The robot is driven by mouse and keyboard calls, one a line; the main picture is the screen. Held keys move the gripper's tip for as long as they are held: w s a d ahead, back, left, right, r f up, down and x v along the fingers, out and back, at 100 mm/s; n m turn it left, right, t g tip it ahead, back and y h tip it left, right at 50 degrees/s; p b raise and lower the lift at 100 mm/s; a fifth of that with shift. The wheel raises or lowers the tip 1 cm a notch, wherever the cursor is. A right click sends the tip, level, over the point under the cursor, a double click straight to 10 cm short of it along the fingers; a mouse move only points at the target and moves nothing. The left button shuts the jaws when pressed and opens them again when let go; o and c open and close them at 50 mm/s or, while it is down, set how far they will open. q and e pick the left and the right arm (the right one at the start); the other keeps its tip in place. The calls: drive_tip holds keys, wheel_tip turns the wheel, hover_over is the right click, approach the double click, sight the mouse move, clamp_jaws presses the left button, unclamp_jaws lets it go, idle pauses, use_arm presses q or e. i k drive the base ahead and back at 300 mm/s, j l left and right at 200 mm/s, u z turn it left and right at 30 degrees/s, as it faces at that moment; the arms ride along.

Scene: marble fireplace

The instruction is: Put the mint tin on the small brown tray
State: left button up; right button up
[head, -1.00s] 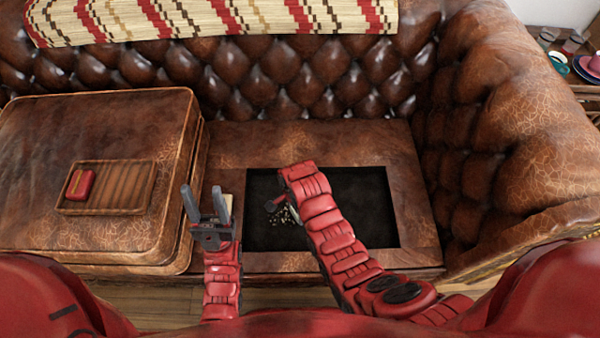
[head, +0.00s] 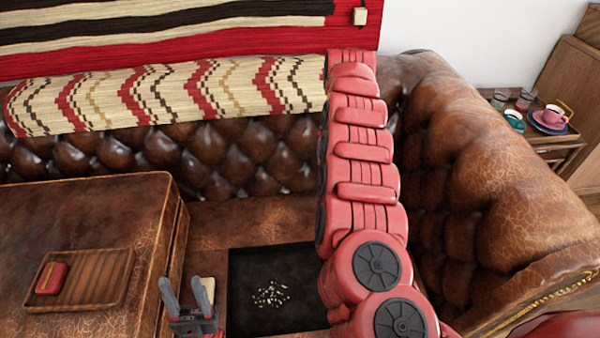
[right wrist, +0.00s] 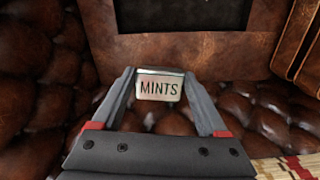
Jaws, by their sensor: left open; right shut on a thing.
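The mint tin (right wrist: 159,90), pale with "MINTS" in dark letters, sits between the fingertips of my right gripper (right wrist: 161,84) in the right wrist view. That gripper is shut on it, with tufted leather behind. In the head view my raised right arm hides its own gripper and the tin. The small brown tray (head: 108,283) is slatted and lies on the leather block at the left. A small red box sits in its left part. My left gripper (head: 182,284) is open and empty, right of the tray near the block's edge.
A black inset panel (head: 245,317) with pale crumbs (head: 270,294) lies in the middle of the seat. A cream object (head: 208,287) is beside my left gripper. The tufted sofa back and right arm (head: 500,190) rise around. A side table with cups stands at far right.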

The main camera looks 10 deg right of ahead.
sight(80, 280)
drive_tip(key=k+j+u, duration=0.1)
drive_tip(key=j, duration=0.25)
drive_tip(key=k+j+u, duration=0.1)
drive_tip(key=k+j, duration=0.15)
drive_tip(key=j, duration=0.15)
drive_tip(key=k+j, duration=0.15)
drive_tip(key=j, duration=0.2)
drive_tip(key=k+u, duration=0.05)
